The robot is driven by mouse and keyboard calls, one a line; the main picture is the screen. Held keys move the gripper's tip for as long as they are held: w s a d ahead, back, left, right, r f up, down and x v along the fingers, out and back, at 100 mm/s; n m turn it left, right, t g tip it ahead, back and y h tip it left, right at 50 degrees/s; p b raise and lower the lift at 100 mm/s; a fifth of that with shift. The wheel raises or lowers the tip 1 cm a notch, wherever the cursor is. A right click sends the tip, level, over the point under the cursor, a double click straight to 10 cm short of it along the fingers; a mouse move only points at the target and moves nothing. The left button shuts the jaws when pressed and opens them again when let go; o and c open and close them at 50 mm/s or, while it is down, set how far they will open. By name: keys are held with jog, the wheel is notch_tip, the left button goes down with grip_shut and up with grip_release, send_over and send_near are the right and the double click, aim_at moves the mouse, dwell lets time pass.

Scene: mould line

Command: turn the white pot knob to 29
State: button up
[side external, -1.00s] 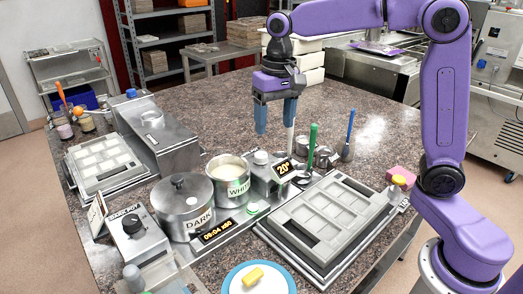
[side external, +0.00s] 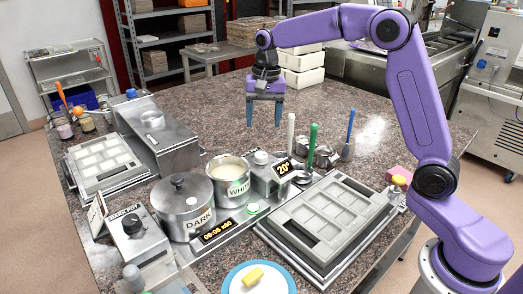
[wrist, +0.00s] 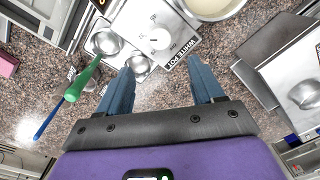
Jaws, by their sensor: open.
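The white pot control box (side external: 268,180) stands right of the white pot (side external: 228,175), with a display reading 20° (side external: 284,169). Its pale round knob (side external: 261,157) is on top. In the wrist view the knob (wrist: 158,38) sits on the silver box (wrist: 172,22) beside a label reading WHITE POT (wrist: 181,53). My gripper (side external: 264,122) is open and empty, above and behind the knob, apart from it. In the wrist view my gripper (wrist: 160,75) has its fingers spread, with the knob beyond them, roughly between them. The knob's exact setting is too small to read.
A green-handled tool (side external: 312,145), a blue-handled tool (side external: 350,128) and a pale upright handle (side external: 290,133) stand right of the knob. The lidded dark pot (side external: 181,207) is left. A grey mould (side external: 345,203) lies right.

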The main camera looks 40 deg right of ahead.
aim_at(259, 154)
jog(key=f, duration=1)
jog(key=shift+w+a+f, duration=0.15)
jog(key=shift+a+f, duration=0.1)
jog(key=c, duration=1.1)
jog(key=shift+o, duration=0.2)
jog(key=shift+n, duration=0.3)
jog(key=n, duration=0.6)
jog(key=shift+w, duration=0.15)
jog(key=n, duration=0.7)
jog(key=shift+a+r+g, duration=0.1)
jog(key=shift+a+g, duration=0.1)
jog(key=shift+g, duration=0.1)
